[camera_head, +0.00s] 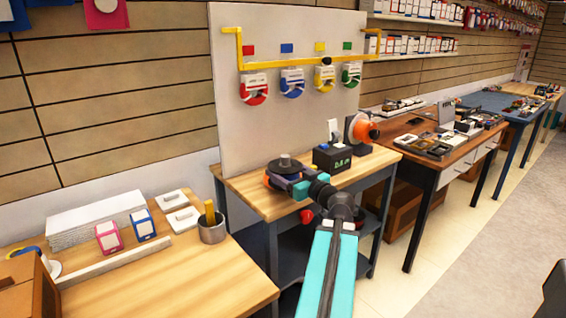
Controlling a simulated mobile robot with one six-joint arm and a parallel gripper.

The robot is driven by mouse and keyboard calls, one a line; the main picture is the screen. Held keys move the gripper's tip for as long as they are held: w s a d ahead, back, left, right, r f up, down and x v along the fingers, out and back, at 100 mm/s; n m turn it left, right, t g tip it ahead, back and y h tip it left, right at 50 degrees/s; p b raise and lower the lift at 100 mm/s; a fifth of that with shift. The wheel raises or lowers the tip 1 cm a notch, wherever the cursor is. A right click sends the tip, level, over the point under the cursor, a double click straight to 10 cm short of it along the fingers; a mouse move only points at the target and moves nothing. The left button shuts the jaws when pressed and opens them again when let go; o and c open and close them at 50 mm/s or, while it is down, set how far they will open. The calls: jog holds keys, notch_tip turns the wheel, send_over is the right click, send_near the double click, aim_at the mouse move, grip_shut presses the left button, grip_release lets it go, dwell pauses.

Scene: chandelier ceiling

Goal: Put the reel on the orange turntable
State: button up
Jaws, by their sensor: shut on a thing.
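My gripper (296,184) is at the end of my teal and black arm, over the left part of the middle wooden table. It is shut on a dark grey round thing with a raised hub, which looks like the reel (288,164). An orange edge, likely the orange turntable (269,182), shows just below and left of the reel. The reel is above it, but I cannot tell whether they touch. My gripper and the reel hide most of the orange part.
A black box with buttons (332,158) and an upright orange disc device (362,129) stand to the right on the table (238,187). Behind is a pale board (285,120) with a yellow rail (300,66) and several coloured hanging items. A metal cup (212,232) stands on the left table.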

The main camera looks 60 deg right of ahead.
jog(key=shift+w+d+r+p, duration=0.15)
jog(key=shift+w+d+p, duration=0.25)
jog(key=shift+p, duration=0.65)
jog(key=w+d, duration=0.2)
jog(key=w+d+f+p, duration=0.1)
jog(key=w+d, duration=0.1)
jog(key=d, duration=0.1)
jog(key=w+d, duration=0.2)
jog(key=d, duration=0.1)
jog(key=shift+w+d+f+p, duration=0.2)
jog(key=shift+w+p, duration=0.05)
jog(key=shift+p, duration=0.05)
jog(key=shift+f, duration=0.1)
jog(key=shift+f+p, duration=0.45)
jog(key=shift+f, duration=1.2)
jog(key=shift+f+b, duration=0.15)
jog(key=shift+b, duration=0.15)
jog(key=o, duration=1.4)
